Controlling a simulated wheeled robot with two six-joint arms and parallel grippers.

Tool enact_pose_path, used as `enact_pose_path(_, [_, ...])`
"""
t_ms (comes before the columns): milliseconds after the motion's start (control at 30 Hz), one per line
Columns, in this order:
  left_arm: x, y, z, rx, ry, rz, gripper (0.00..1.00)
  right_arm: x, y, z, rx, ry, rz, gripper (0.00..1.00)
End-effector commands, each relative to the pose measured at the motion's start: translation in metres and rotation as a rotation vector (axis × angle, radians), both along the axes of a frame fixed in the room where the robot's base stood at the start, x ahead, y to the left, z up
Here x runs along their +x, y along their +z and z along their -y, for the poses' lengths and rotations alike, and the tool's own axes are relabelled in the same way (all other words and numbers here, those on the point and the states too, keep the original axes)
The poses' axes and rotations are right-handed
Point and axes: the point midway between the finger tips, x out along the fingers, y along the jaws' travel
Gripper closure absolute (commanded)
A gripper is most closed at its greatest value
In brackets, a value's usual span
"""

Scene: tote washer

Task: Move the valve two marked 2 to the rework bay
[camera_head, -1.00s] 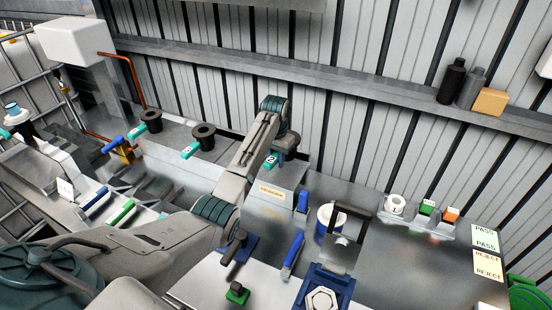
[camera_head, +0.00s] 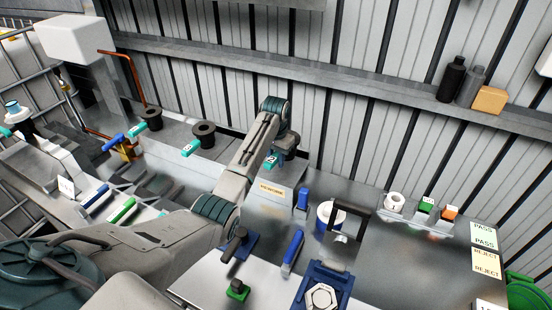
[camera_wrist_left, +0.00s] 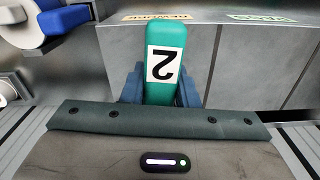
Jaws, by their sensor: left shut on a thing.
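My left gripper (camera_head: 276,156) is shut on the teal handle of valve two (camera_head: 271,159). In the left wrist view the handle (camera_wrist_left: 164,62) stands between the blue fingers, with a white label marked 2. The rest of the valve is hidden behind the handle and my wrist. In the head view the gripper is over the back of a grey block with a REWORK label (camera_head: 271,189) on its front. I cannot tell whether the valve touches the block. A rework label (camera_wrist_left: 155,17) also shows in the wrist view. My right gripper is not in view.
Two black round parts with teal handles (camera_head: 204,132) (camera_head: 150,118) stand on the ledge to the left. A blue upright piece (camera_head: 303,199) and a white-and-blue cup (camera_head: 328,215) stand right of the block.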

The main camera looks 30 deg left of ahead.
Motion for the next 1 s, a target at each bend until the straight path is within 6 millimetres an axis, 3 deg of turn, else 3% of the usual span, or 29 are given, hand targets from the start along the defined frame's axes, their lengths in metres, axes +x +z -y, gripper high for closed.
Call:
enact_pose_path(400, [0.0,-0.013,0.0,0.0,0.0,0.001,1.0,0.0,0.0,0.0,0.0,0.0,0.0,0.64])
enact_pose_path(1000, [0.0,-0.017,0.0,0.0,0.0,0.0,1.0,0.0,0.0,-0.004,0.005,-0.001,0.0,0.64])
